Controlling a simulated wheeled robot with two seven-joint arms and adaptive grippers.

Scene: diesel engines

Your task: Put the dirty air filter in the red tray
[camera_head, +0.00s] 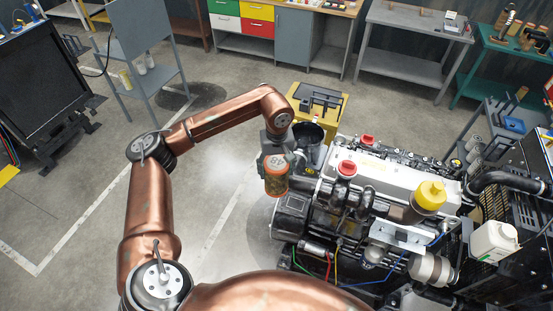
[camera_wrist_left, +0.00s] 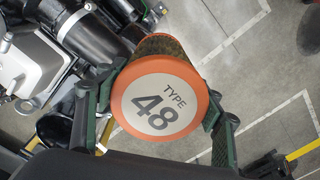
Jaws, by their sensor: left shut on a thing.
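My left gripper (camera_head: 273,158) is shut on the air filter (camera_head: 276,181), a cylinder with orange end caps and a dirty-looking brownish-green body. It is held in the air beside the left end of the engine. In the left wrist view the filter (camera_wrist_left: 160,105) sits between the two green-padded fingers of the gripper (camera_wrist_left: 158,108), its round end marked "TYPE 48" facing the camera. I cannot make out a red tray in either view. My right gripper is not in view.
The engine (camera_head: 375,185) with red and yellow caps stands right of the filter. A yellow stand (camera_head: 327,128) with a dark rack is behind it. A white jug (camera_head: 492,242) is at the right. Grey shelves, a cabinet and benches line the back. The floor at left is mostly clear.

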